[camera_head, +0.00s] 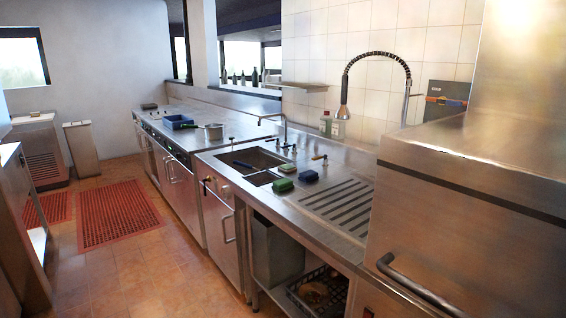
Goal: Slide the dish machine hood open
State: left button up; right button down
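The dish machine hood (465,220) is the large stainless steel box at the right, close to me. A curved bar handle (415,288) runs along its lower front and leaves the frame at the bottom. The hood's front panel reaches down to the handle, and the inside of the machine is hidden. The right side of the hood is cut off by the frame. Neither of my grippers shows in the head view.
Left of the hood runs a steel counter with a ridged drainboard (340,205), a sink (250,160), sponges (308,176) and a tall spring faucet (344,95). A crate (318,290) sits below. Tiled floor (150,270) with red mats (118,212) is open at the left.

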aim_at(468, 221)
jog(key=l+z, duration=0.2)
jog(key=z, duration=1.05)
